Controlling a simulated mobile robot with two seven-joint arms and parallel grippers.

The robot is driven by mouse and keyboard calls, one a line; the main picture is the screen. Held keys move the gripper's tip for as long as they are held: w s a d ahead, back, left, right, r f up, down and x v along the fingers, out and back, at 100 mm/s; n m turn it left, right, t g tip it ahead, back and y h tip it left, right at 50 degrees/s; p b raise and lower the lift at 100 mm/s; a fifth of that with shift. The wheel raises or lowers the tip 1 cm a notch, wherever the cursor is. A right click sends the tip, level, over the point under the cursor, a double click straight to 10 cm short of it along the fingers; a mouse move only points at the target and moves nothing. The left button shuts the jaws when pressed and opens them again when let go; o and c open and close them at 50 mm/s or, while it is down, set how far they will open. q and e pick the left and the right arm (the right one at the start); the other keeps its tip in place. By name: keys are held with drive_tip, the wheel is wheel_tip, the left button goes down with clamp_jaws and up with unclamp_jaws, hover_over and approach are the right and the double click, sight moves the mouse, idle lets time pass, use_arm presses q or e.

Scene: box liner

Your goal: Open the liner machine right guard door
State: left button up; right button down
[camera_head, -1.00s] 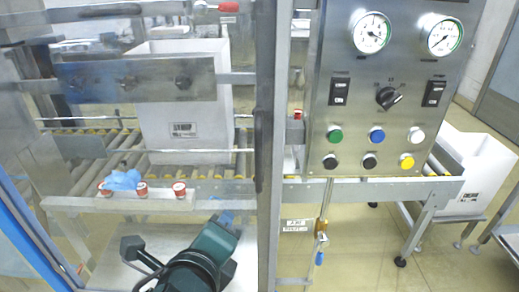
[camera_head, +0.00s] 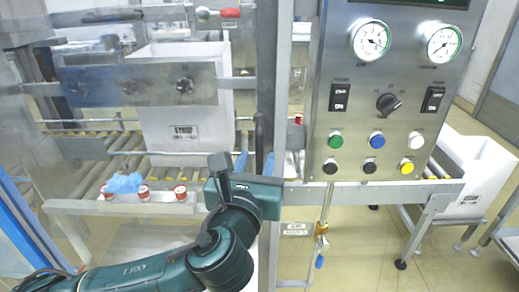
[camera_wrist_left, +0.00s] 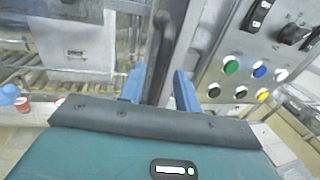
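The guard door is a clear panel with a grey metal frame post (camera_head: 267,60) at its right side. A dark vertical handle (camera_head: 258,138) sits on that post, and it also shows in the left wrist view (camera_wrist_left: 157,50). My left gripper (camera_head: 254,161) is low in front of the post, at the lower part of the handle. Its two blue fingers are spread apart in the left wrist view (camera_wrist_left: 159,84), with the handle between or just beyond them. Contact cannot be told. My right gripper is not in view.
A steel control panel (camera_head: 385,105) with gauges, knobs and coloured buttons stands just right of the handle. Another white box (camera_head: 474,170) stands at right.

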sight(259, 155)
use_arm(q)
drive_tip(key=shift+w+d, duration=0.2)
drive_tip(key=shift+w, duration=0.65)
drive_tip(key=shift+w+d, duration=0.15)
drive_tip(key=shift+w, duration=0.7)
clamp_jaws()
